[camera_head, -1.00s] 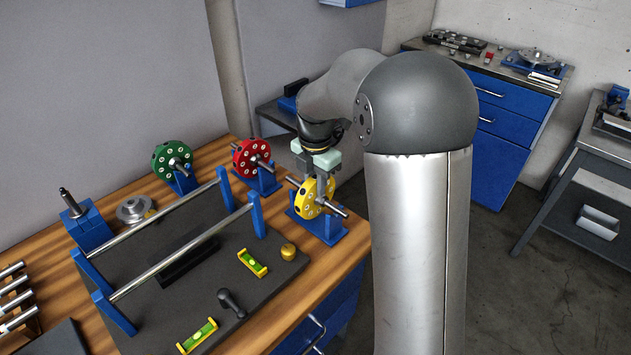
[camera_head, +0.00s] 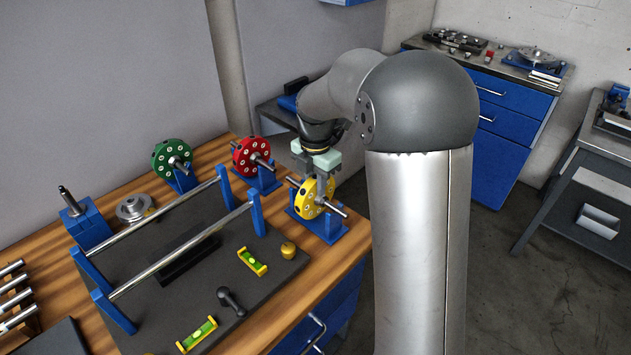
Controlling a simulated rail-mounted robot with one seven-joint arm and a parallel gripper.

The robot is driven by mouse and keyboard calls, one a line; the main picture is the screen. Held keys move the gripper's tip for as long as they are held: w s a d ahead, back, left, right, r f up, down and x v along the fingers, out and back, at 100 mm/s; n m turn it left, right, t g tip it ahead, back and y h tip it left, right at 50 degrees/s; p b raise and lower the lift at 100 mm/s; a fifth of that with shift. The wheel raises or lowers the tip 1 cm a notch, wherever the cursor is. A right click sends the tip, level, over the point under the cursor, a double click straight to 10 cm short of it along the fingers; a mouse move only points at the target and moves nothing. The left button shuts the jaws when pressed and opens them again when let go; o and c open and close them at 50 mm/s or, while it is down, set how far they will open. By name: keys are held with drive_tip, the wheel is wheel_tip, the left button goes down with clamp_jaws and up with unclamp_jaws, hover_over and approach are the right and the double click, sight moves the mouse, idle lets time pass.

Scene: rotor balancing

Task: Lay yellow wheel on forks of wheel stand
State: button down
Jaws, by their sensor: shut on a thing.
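The yellow wheel (camera_head: 308,199) is upright on its steel axle at the right end of the bench. It is at the blue wheel stand (camera_head: 329,231), with the axle at the height of the stand's forks. I cannot tell whether the axle rests fully in the forks. My gripper (camera_head: 321,176) points down from above and is shut on the yellow wheel, with a finger visible on its near right face. The far finger is partly hidden by the wheel.
A red wheel (camera_head: 246,157) and a green wheel (camera_head: 168,158) sit on blue stands further left. Two steel rails (camera_head: 181,252) on blue posts span the dark plate. Yellow levels (camera_head: 252,262), a brass weight (camera_head: 288,250) and a black dumbbell-shaped piece (camera_head: 231,302) lie in front.

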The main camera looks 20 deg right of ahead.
drive_tip(key=shift+f, duration=0.3)
drive_tip(key=c, duration=1.2)
unclamp_jaws()
drive_tip(key=shift+f, duration=0.1)
drive_tip(key=shift+c, duration=0.3)
wheel_tip(320, 180, up, 9)
drive_tip(key=p, duration=0.6)
drive_tip(key=s+m+t, duration=0.1)
drive_tip(key=s+m, duration=2.3)
drive_tip(key=s, duration=0.4)
drive_tip(key=shift+a+r+m, duration=0.2)
drive_tip(key=shift+a+m, duration=0.1)
drive_tip(key=shift+a, duration=0.1)
